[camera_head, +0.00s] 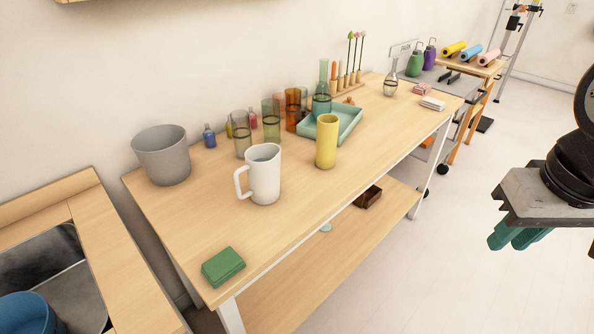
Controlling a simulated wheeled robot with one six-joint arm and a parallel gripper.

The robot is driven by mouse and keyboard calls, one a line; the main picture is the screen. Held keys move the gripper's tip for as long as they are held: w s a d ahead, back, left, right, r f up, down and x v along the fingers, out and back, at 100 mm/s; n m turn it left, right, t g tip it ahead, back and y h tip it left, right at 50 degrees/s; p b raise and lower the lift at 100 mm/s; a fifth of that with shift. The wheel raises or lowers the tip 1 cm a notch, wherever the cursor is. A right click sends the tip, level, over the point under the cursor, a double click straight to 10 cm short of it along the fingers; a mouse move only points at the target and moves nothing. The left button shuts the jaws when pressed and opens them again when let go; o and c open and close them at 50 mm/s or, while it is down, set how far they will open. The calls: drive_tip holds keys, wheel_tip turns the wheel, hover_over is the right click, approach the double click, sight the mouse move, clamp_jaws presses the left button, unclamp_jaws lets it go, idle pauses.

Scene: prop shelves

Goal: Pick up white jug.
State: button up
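The white jug (265,178) stands upright on the wooden table, left of the middle of the view. Its handle points left, and its open top shows a greyish-blue inside. My gripper (518,238) is at the right edge, over the floor and well apart from the jug and the table. Its teal fingers point down and to the left. The two fingers show partly overlapped, so the gap between them is hard to judge. Nothing visible is held in them.
A yellow cylinder (327,142) stands right of the jug, with a teal tray (349,128) behind it. Several tinted glasses stand behind the jug. A grey pot (162,157) is at its left, and a green block (223,267) lies near the front corner. The table's right front is clear.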

drive_tip(key=w+a+f+n+t+y, duration=0.1)
drive_tip(key=w+a+f, duration=0.1)
drive_tip(key=w+a, duration=0.3)
drive_tip(key=w+a+f+n+t, duration=0.1)
drive_tip(key=w+a+f+t, duration=0.15)
drive_tip(key=w, duration=0.55)
drive_tip(key=n+t+y, duration=0.4)
drive_tip(key=n+y, duration=0.3)
drive_tip(key=y, duration=0.2)
approach(240, 191)
drive_tip(key=x, duration=0.3)
drive_tip(key=shift+s+a, duration=0.1)
drive_tip(key=shift+a, duration=0.4)
drive_tip(key=x, duration=0.7)
drive_tip(key=shift+w+d+f, duration=0.2)
drive_tip(key=shift+w+f, duration=0.05)
drive_tip(key=shift+w, duration=0.05)
drive_tip(key=shift+r, duration=0.1)
clamp_jaws()
